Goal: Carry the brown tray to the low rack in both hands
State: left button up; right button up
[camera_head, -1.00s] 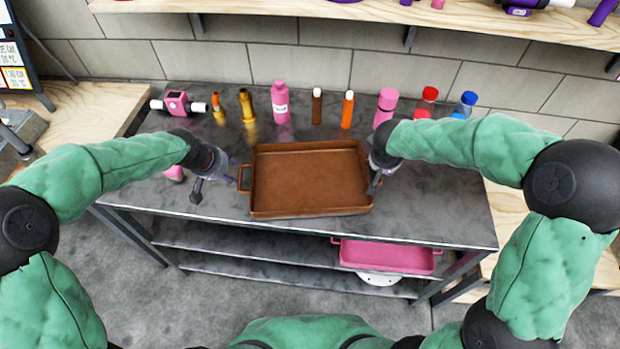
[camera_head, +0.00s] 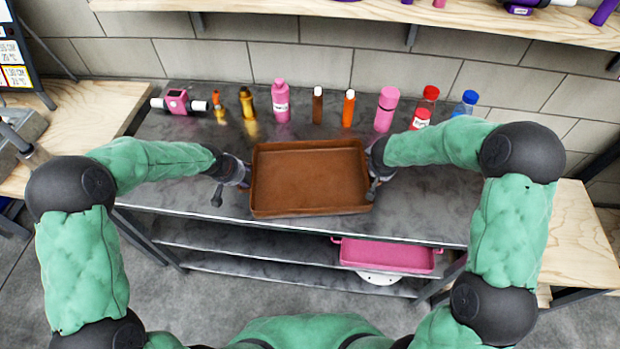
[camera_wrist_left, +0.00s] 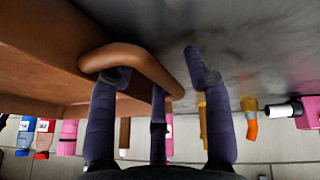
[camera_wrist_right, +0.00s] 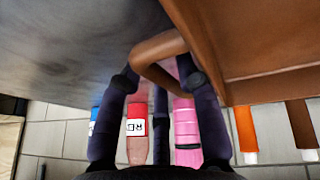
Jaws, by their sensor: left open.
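The brown tray (camera_head: 310,180) lies flat on the grey table, with a loop handle at each short end. My left gripper (camera_head: 240,172) is at its left end. In the left wrist view the left handle (camera_wrist_left: 140,60) lies among the spread fingers (camera_wrist_left: 162,85), with clear space to the right-hand finger. My right gripper (camera_head: 374,178) is at the right end. In the right wrist view the right handle (camera_wrist_right: 152,62) lies between fingers (camera_wrist_right: 158,80) that stand apart. Contact there is unclear. In the head view both handles are largely hidden by the grippers.
The low rack is the shelving (camera_head: 230,262) under the grey table (camera_head: 200,225); a pink tray (camera_head: 385,256) sits on its right part. Several bottles, including a pink one (camera_head: 281,102), line the table's back. The table strip before the brown tray is clear.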

pick_arm(q)
jog(key=c, duration=0.6)
pick_arm(e)
jog(key=c, duration=0.6)
pick_arm(q)
grip_shut()
pick_arm(e)
grip_shut()
pick_arm(q)
jog(key=shift+r, duration=0.15)
pick_arm(e)
jog(key=shift+r, duration=0.2)
